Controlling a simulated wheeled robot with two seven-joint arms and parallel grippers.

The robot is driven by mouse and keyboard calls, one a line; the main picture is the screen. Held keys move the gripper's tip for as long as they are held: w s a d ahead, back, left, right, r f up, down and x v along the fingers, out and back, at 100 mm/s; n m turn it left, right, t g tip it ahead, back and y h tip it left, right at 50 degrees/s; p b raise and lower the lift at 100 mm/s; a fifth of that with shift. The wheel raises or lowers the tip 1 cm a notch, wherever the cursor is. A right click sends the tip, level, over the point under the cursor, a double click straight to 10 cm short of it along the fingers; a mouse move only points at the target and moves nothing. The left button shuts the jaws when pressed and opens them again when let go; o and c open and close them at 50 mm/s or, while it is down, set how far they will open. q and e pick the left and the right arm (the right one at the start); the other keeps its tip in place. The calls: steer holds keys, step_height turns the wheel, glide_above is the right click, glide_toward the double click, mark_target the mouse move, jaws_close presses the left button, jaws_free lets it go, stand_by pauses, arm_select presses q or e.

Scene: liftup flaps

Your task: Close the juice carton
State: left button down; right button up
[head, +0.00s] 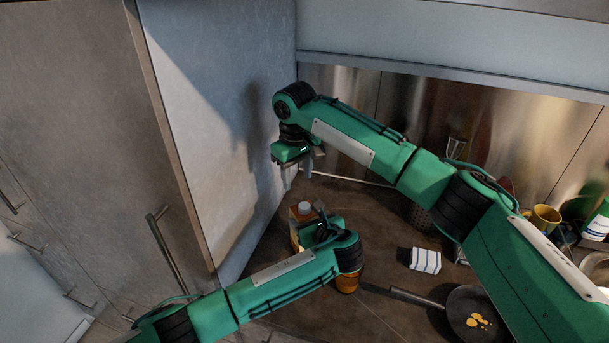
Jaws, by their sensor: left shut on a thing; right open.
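Whether that part is a closed cap or the opening is too small to tell. My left gripper (316,226) is at the carton's right side and shut on it; the wrist hides the carton's lower right part and the contact. My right gripper (298,173) is open and empty, pointing down above the carton and apart from it.
A tall cabinet (210,120) closes off the left. An orange-brown container (347,284) is partly hidden under my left wrist. The counter's middle is mostly clear.

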mark_target(304, 205)
steer(key=n, duration=0.5)
steer(key=shift+s+d+r, duration=0.15)
steer(key=shift+s+d, duration=0.05)
steer(key=shift+d, duration=0.2)
steer(key=n, duration=0.4)
steer(key=d+n, duration=0.1)
steer(key=n, duration=0.1)
steer(key=shift+s+g, duration=0.3)
steer(key=shift+f, duration=4)
jaws_close()
